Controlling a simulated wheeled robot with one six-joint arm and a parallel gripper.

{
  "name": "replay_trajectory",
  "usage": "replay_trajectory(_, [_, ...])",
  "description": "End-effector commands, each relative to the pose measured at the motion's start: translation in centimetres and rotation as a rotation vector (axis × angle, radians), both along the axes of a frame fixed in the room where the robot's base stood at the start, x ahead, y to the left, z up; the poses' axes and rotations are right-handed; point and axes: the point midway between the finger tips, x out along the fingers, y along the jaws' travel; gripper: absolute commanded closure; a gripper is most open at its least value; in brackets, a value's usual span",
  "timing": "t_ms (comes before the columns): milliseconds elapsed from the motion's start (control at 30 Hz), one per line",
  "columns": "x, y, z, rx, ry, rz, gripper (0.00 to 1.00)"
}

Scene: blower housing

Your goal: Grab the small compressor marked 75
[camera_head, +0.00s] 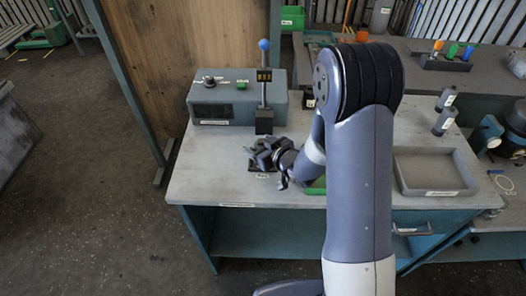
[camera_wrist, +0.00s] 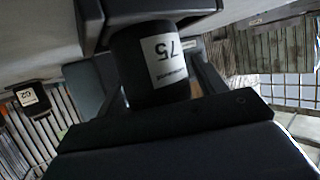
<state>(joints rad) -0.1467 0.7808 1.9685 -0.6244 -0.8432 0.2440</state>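The small compressor marked 75 (camera_wrist: 135,65) is a dark cylinder with a white label, which reads upside down in the wrist view. A dark block adjoins it at the top of that view. My gripper (camera_wrist: 158,88) is around the compressor, with a finger on either side of it. Whether the fingers press on it cannot be made out. In the head view my gripper (camera_head: 264,158) is low over the workbench (camera_head: 215,180), in front of the lever stand. It largely hides the dark part there, and a small label shows below it.
A grey control box (camera_head: 225,108) and a blue-knobbed lever stand (camera_head: 264,95) are behind my gripper. Two labelled grey cylinders (camera_head: 447,98) (camera_head: 443,122) and a shallow grey tray (camera_head: 432,172) are to the right. The bench's left front is clear.

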Motion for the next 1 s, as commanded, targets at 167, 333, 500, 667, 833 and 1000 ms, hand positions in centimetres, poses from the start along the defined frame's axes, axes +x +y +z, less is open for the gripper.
replay_trajectory(167, [-0.01, -0.01, 0.02, 0.0, 0.0, 0.0, 0.48])
replay_trajectory(333, [-0.01, -0.01, 0.03, 0.0, 0.0, 0.0, 0.62])
replay_trajectory(500, [-0.01, -0.01, 0.03, 0.0, 0.0, 0.0, 0.76])
replay_trajectory(667, [-0.01, -0.01, 0.03, 0.0, 0.0, 0.0, 0.89])
replay_trajectory(833, [0.05, 0.01, 0.16, 0.002, -0.004, 0.0, 0.92])
replay_trajectory(1000, [0.07, 0.02, 0.5, 0.002, -0.005, 0.0, 0.92])
